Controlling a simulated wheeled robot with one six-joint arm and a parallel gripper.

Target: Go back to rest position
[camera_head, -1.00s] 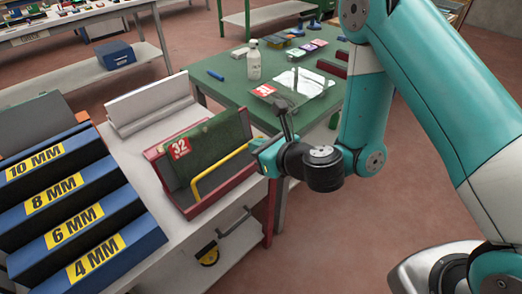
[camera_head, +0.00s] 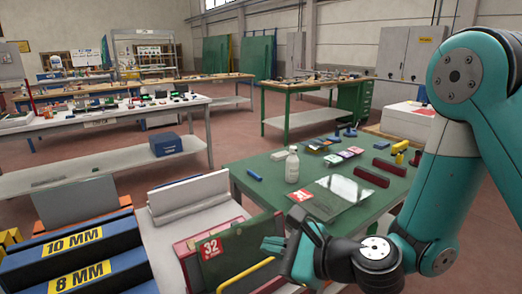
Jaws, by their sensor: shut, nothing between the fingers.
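My gripper (camera_head: 274,246) is at the lower middle of the head view, at the end of my teal arm. It is shut and nothing shows between its fingers. It is in front of the red holder (camera_head: 187,256) with the dark green panel (camera_head: 232,246) marked 32. I cannot tell whether it touches the panel. The arm is bent, with its upper links along the right side of the view.
A green table (camera_head: 262,190) holds a white bottle (camera_head: 292,165), a clear sheet (camera_head: 343,188) and dark red blocks (camera_head: 371,177). Blue racks (camera_head: 82,243) labelled in MM stand at lower left. Open floor (camera_head: 240,135) lies between the tables.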

